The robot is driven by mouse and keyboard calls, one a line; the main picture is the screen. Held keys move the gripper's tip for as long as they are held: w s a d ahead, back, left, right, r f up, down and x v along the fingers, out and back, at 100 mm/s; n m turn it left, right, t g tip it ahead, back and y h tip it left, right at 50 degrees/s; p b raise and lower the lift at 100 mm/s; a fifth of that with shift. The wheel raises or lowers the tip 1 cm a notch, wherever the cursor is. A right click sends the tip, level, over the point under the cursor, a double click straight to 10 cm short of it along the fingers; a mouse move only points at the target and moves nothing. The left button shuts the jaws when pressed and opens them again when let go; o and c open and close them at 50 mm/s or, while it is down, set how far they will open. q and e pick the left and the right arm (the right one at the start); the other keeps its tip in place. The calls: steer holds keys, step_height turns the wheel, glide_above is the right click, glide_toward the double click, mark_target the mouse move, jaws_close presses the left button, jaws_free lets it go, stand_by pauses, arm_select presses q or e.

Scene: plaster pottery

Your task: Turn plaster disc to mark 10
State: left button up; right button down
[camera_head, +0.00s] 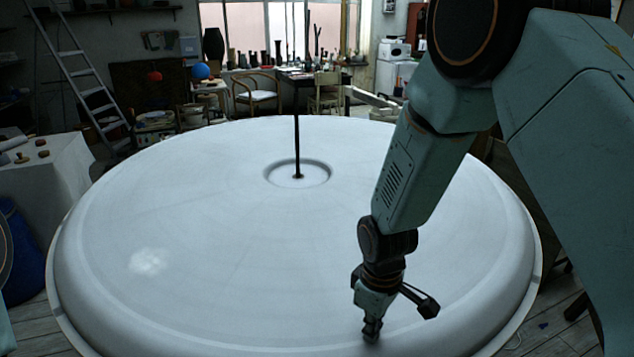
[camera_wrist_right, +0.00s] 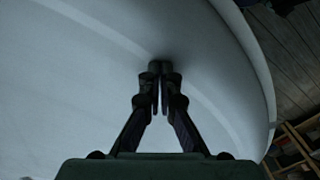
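The large white plaster disc (camera_head: 200,240) fills the middle of the head view, with a round recess and a thin dark upright rod (camera_head: 297,130) at its centre. A pale smudge (camera_head: 148,262) lies on its left part; I cannot make out a numbered mark. My right gripper (camera_head: 371,332) points down at the disc's near right part, close to the raised rim. In the right wrist view its fingers (camera_wrist_right: 160,68) are together with nothing seen between them, at or just above the white surface (camera_wrist_right: 80,90); contact is not certain. My left gripper is not in view.
A white-covered table (camera_head: 50,180) with small items stands at the left, above a blue container (camera_head: 22,255). A ladder (camera_head: 75,70), chairs (camera_head: 256,92) and shelves of pottery are behind the disc. Wooden floor (camera_head: 555,310) shows at the right.

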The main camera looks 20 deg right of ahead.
mark_target(347, 346)
steer(key=shift+s+a+f, duration=0.1)
steer(key=shift+a+f, duration=0.05)
steer(key=shift+a, duration=0.45)
steer(key=shift+a+p, duration=0.5)
steer(key=shift+a, duration=1.7)
steer(key=shift+d+f, duration=0.1)
steer(key=shift+d, duration=0.3)
